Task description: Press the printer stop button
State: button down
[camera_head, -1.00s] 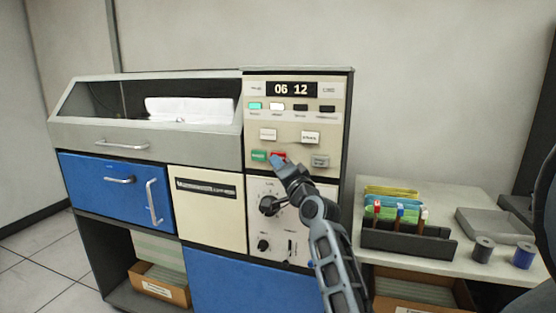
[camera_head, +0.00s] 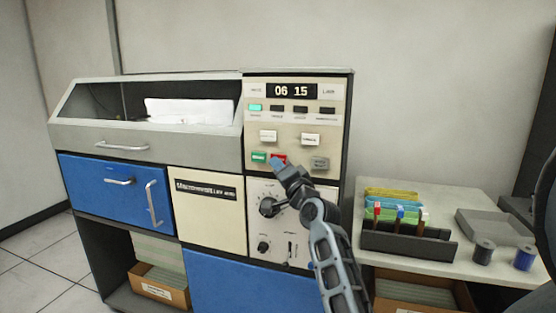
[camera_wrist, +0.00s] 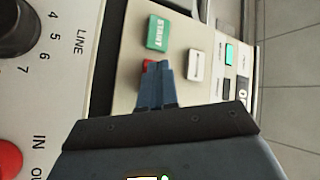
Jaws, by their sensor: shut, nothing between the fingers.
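The printer's control panel (camera_head: 335,135) carries a red button (camera_head: 281,156) right beside a green button (camera_head: 258,156). In the wrist view the green one (camera_wrist: 158,33) reads START, and only an edge of the red button (camera_wrist: 148,66) shows. My gripper (camera_head: 277,163) is shut and empty, with its blue-grey fingertips (camera_wrist: 163,70) at the red button, covering most of it. I cannot tell whether they touch it or press it in. The red button's label is hidden. The display (camera_head: 291,91) reads 06 15, and the leftmost indicator (camera_head: 255,107) is lit green.
A dial (camera_head: 267,206) sits just below the buttons, close to my gripper. Another red knob (camera_wrist: 8,158) shows at the wrist view's lower left.

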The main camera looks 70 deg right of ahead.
jog(key=shift+a, duration=0.55)
jog(key=a+p, duration=0.4)
jog(key=a, duration=0.1)
jog(key=shift+s, duration=0.25)
dwell(0.8)
